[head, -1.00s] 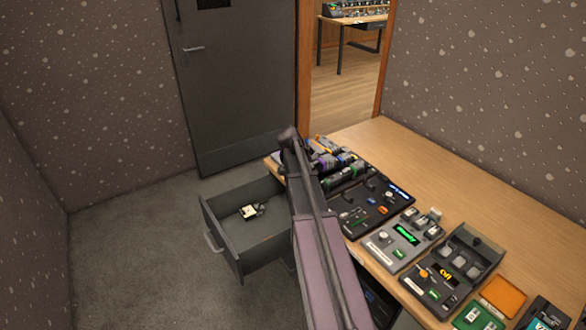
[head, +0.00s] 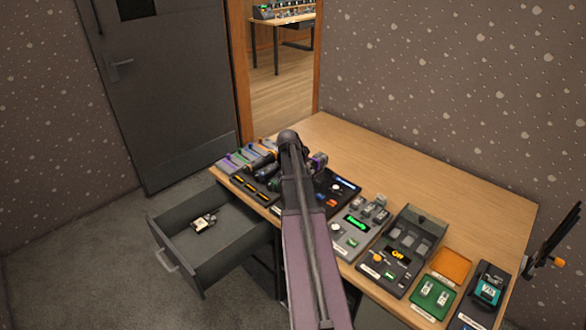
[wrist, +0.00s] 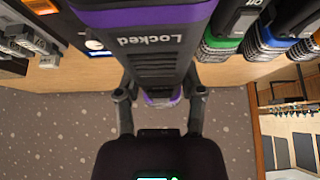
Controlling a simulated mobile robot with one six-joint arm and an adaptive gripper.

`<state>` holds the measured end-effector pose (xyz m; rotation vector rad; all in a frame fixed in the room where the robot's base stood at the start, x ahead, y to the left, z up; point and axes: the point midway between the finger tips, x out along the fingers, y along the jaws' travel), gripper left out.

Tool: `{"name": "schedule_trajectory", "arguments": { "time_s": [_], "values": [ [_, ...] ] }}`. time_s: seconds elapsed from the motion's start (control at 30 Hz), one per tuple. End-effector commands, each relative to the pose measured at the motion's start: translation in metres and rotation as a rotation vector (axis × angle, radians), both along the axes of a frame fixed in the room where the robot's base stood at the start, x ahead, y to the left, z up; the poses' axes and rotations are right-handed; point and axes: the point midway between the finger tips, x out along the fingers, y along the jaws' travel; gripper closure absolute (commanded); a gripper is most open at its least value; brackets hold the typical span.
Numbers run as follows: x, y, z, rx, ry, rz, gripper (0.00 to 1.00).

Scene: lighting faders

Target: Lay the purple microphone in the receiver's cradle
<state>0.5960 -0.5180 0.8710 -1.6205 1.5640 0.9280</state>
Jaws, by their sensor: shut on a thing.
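The purple microphone (wrist: 155,45) is dark with purple bands and the word "Locked" on its body. In the wrist view my gripper (wrist: 161,98) is shut on it, a finger on each side. In the head view a purple-banded end (head: 319,160) shows just right of my arm; my gripper is mostly hidden there. A black unit with orange displays (head: 254,186), probably the receiver, lies at the desk's far left end, with a row of colour-marked slots (head: 232,161) behind it. Dark microphones (head: 263,169) lie beside my arm. I cannot tell which slot is empty.
An open drawer (head: 165,228) juts out at the left, holding a small white item (head: 204,222). Right along the desk (head: 390,160) are a green-display unit (head: 352,240), an orange-display unit (head: 375,272) and green and orange trays. The desk's back is clear.

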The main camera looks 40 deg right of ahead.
Motion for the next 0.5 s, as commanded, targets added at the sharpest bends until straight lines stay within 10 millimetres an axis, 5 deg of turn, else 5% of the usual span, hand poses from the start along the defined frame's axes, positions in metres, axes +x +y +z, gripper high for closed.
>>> {"name": "schedule_trajectory", "arguments": {
  "time_s": [0.5],
  "values": [
    [-0.0135,-0.0131,0.0008,-0.003,0.000,0.000,1.00]
  ]
}}
